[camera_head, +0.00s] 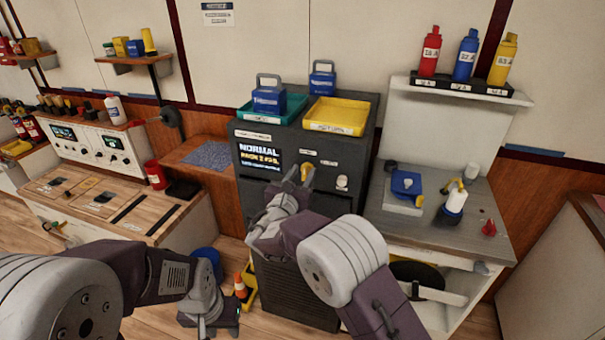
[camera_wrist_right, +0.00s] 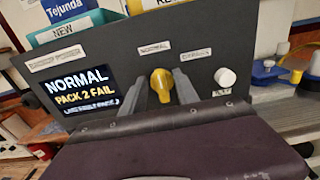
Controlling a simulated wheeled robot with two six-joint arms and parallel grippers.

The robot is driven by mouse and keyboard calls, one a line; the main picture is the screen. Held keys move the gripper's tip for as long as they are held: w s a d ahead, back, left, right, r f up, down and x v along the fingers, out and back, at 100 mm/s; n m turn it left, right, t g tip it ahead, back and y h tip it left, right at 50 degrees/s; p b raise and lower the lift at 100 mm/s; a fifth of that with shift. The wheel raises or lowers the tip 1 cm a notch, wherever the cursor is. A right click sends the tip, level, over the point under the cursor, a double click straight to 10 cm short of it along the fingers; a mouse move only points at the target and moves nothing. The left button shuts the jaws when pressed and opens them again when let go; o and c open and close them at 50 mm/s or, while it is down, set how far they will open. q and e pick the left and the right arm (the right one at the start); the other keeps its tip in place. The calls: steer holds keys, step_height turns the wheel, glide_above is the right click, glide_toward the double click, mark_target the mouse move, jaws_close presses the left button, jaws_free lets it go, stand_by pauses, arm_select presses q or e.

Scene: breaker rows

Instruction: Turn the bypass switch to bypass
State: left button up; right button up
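The bypass switch is a yellow knob (camera_wrist_right: 161,84) on the sloped dark panel of a grey cabinet (camera_head: 290,145). It also shows in the head view (camera_head: 308,171). My right gripper (camera_wrist_right: 163,80) is open, with one finger on each side of the knob. Gaps seem to show beside the handle; contact is unclear. My left gripper (camera_head: 212,318) hangs low at the cabinet's left, away from the switch; its finger opening is unclear.
The display (camera_wrist_right: 80,90) reads NORMAL, PACK 2 FAIL. A white round button (camera_wrist_right: 225,77) is right of the knob. A teal tray (camera_head: 272,112) and a yellow tray (camera_head: 338,116) sit on the cabinet. A grey workbench (camera_head: 430,215) stands to the right.

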jaws_close()
steer(key=shift+f+b, duration=0.15)
steer(key=shift+b, duration=0.35)
steer(key=shift+s+d+f+m+b, duration=0.1)
steer(key=shift+d+m+b, duration=0.1)
steer(key=shift+m+b, duration=2.4)
steer(key=shift+s+d+f+m+b, duration=0.15)
steer(key=shift+m+b, duration=1.3)
steer(key=shift+b, duration=2.2)
steer(key=shift+w+d+m+b, duration=0.1)
steer(key=shift+d+m+b, duration=0.1)
steer(key=shift+m+b, duration=2.4)
steer(key=shift+n+b, duration=0.55)
jaws_free()
steer(key=shift+s, duration=0.15)
